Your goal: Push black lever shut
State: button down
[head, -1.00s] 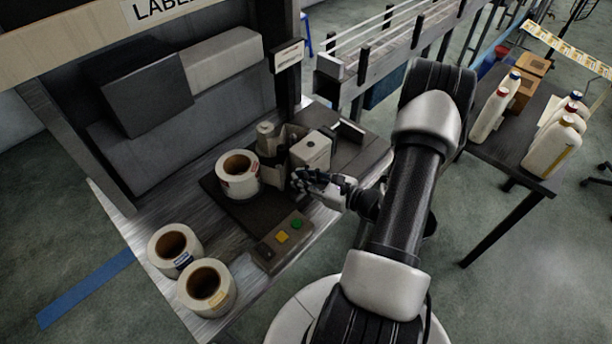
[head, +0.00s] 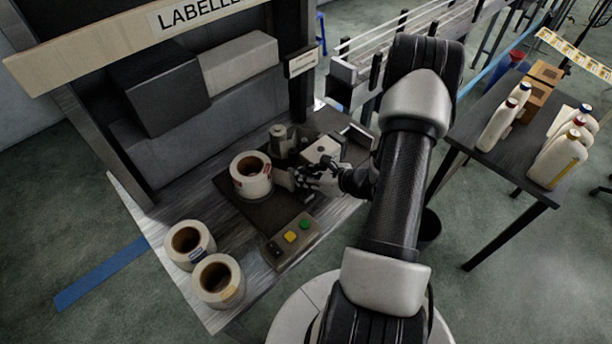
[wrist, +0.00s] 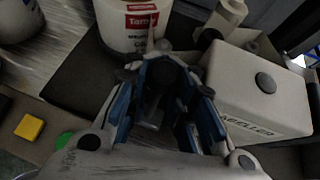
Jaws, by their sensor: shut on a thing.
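My gripper (head: 308,175) is at the labelling machine, between the large label roll (head: 251,178) and the white box-shaped head (head: 323,150). In the wrist view its blue-lined fingers (wrist: 165,85) are closed in around a dark part, which I take to be the black lever; the fingers hide most of it, so its angle cannot be told. The label roll (wrist: 135,20) stands just beyond the fingertips, and the white head (wrist: 255,92) with a round black knob is close on the right.
A control block with yellow and green buttons (head: 291,237) sits in front of the machine. Two spare label rolls (head: 218,280) stand at the bench's left. White bottles (head: 503,118) stand on a dark table at the right. A conveyor runs behind.

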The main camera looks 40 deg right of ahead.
jog(key=shift+w+d+r, duration=0.1)
jog(key=shift+w+r, duration=0.1)
